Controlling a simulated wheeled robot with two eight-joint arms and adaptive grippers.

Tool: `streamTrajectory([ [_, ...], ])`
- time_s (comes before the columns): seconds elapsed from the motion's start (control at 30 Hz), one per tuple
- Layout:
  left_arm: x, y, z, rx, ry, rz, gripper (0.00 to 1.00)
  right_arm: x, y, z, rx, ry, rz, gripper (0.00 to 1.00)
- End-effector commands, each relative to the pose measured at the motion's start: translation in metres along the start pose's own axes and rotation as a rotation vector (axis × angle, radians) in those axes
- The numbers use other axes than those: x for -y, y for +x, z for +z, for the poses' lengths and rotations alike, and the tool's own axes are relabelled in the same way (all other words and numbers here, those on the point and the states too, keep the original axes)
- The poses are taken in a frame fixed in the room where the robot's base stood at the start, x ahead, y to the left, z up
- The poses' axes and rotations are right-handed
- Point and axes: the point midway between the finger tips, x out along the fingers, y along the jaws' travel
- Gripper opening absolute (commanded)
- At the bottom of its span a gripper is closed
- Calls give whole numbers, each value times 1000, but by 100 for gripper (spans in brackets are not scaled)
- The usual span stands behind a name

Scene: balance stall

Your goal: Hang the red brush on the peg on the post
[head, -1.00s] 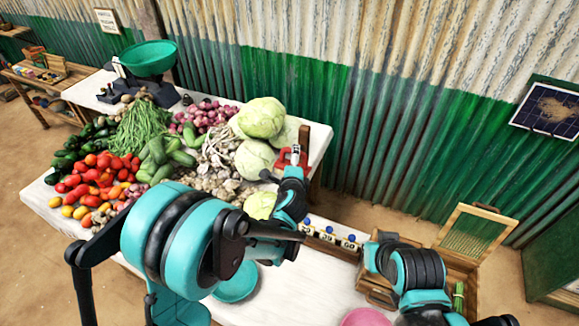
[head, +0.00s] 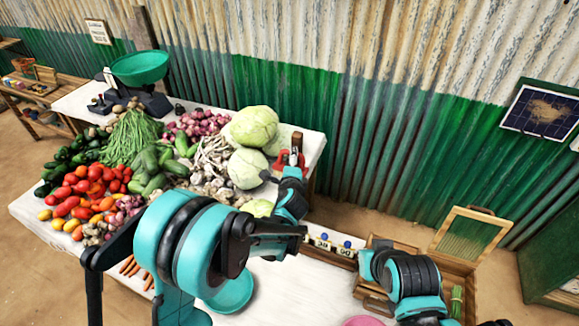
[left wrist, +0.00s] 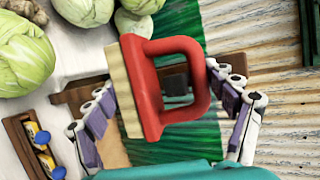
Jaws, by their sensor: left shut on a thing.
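The red brush (head: 281,161) has a D-shaped red handle and a cream bristle side. It also shows in the left wrist view (left wrist: 146,88). My left gripper (head: 288,165) is shut on it, with fingers on both sides of the brush (left wrist: 164,84). The brown wooden post (head: 297,142) stands at the table's back right corner, right by the brush. A dark block shows through the handle opening in the wrist view; I cannot tell whether it is the peg or whether the handle is around it. My right arm is at lower right; its fingers do not show.
Cabbages (head: 247,168) lie just left of the brush, beside other vegetables on the white table (head: 316,285). The corrugated wall (head: 370,140) is behind. An open wooden box (head: 468,240) stands at right, near a numbered strip (head: 330,246).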

Motion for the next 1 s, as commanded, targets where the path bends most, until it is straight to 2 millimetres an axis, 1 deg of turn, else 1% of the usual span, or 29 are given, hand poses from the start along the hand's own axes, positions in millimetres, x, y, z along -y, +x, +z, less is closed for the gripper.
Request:
streamTrajectory([
  [0.47,0,0,0,0,0,0,47,0,0,0,0,0,0,0],
  [0.5,0,0,0,0,0,0,95,0,0,0,0,0,0,0],
  [0.53,0,0,0,0,0,0,100,0,0,0,0,0,0,0],
  [0.87,0,-1,0,0,0,0,100,0,0,0,0,0,0,0],
  [0.93,0,-3,0,-1,0,0,100,0,0,0,0,0,0,0],
  [1.0,0,-10,-1,-2,0,0,100,0,0,0,0,0,0,0],
])
